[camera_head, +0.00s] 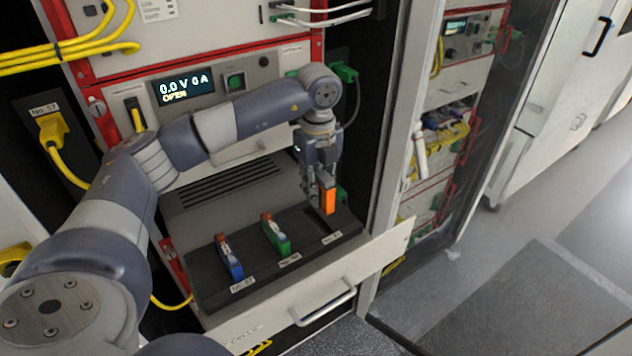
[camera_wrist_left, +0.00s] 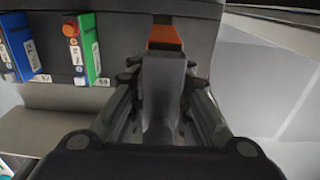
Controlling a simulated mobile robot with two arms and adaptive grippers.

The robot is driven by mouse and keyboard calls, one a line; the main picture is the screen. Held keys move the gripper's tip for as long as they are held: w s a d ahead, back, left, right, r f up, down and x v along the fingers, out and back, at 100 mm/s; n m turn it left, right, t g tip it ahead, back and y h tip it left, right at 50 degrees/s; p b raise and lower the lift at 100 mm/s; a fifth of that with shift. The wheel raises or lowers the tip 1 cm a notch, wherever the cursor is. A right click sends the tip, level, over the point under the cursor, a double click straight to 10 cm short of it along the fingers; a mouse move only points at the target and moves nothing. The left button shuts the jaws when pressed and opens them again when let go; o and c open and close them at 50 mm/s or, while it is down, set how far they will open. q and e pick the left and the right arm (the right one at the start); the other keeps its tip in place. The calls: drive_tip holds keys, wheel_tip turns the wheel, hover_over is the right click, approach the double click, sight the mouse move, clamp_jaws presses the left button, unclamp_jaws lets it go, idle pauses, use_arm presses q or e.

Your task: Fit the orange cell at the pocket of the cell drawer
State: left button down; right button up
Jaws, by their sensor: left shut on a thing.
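The orange cell (camera_head: 329,202) is held upright by my left gripper (camera_head: 321,190), over the right end of the drawer. In the left wrist view the orange cell (camera_wrist_left: 164,37) shows beyond the fingers of my left gripper (camera_wrist_left: 163,85), which hide part of it. The open cell drawer (camera_head: 384,252) has a black tray (camera_head: 305,250) with pockets. The right pocket (camera_head: 322,221) is just below the cell; I cannot tell if the cell's lower end touches it. My right gripper is not in view.
A blue cell (camera_head: 230,258) and a green cell (camera_head: 276,236) stand in the tray to the left. A drawer handle (camera_head: 324,304) juts out in front. The cabinet panel with a lit display (camera_head: 183,89) rises behind. Open floor (camera_head: 500,300) lies to the right.

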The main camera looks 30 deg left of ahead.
sight(317, 212)
use_arm(q)
drive_tip(key=shift+s+f, duration=0.15)
drive_tip(key=shift+f, duration=0.2)
drive_tip(key=shift+f+b, duration=0.35)
drive_tip(key=shift+b, duration=0.05)
drive_tip(key=f, duration=0.1)
drive_tip(key=f+b, duration=0.1)
drive_tip(key=shift+w+a+f+b, duration=0.15)
drive_tip(key=shift+w+f+b, duration=0.15)
drive_tip(key=shift+f, duration=0.1)
drive_tip(key=shift+f+b, duration=0.3)
drive_tip(key=shift+f, duration=0.2)
drive_tip(key=shift+s, duration=0.1)
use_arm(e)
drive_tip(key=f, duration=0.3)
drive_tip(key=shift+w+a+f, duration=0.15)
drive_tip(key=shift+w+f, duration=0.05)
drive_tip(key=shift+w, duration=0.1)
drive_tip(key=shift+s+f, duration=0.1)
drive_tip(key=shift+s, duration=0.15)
use_arm(q)
drive_tip(key=shift+f+b, duration=1.05)
drive_tip(key=shift+f, duration=0.2)
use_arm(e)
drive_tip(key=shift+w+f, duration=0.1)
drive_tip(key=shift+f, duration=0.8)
